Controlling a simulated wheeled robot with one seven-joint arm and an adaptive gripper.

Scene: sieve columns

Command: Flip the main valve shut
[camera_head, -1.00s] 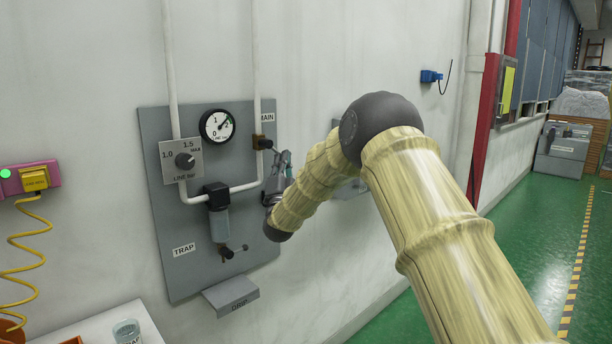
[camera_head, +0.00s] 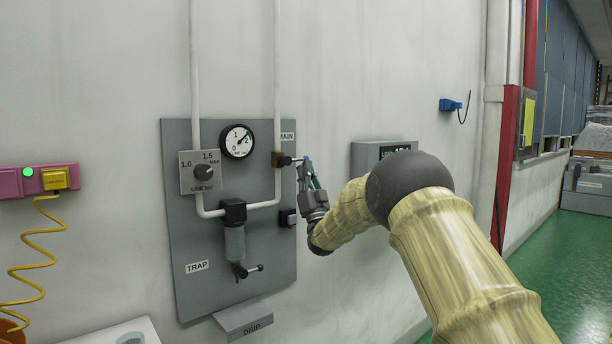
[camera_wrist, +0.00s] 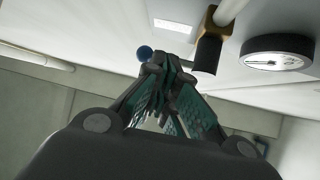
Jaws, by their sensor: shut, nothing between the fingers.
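The main valve is a small brass body (camera_head: 276,160) on the white pipe at the panel's upper right, beside the MAIN label (camera_head: 287,136). Its black handle (camera_head: 286,161) sticks out to the right. My gripper (camera_head: 304,162) is shut and empty, just right of the handle's end; whether it touches cannot be told. In the wrist view my closed fingertips (camera_wrist: 167,66) lie left of the black handle (camera_wrist: 207,56) and brass body (camera_wrist: 217,22), with a gap showing. A round blue thing (camera_wrist: 145,52) shows by the fingertips; I cannot tell what it is.
The grey panel (camera_head: 205,285) carries a gauge (camera_head: 238,141), a line regulator knob (camera_head: 203,172), a trap (camera_head: 235,242) and a dark box (camera_head: 288,218) below the valve. A grey display box (camera_head: 370,158) is right of my gripper.

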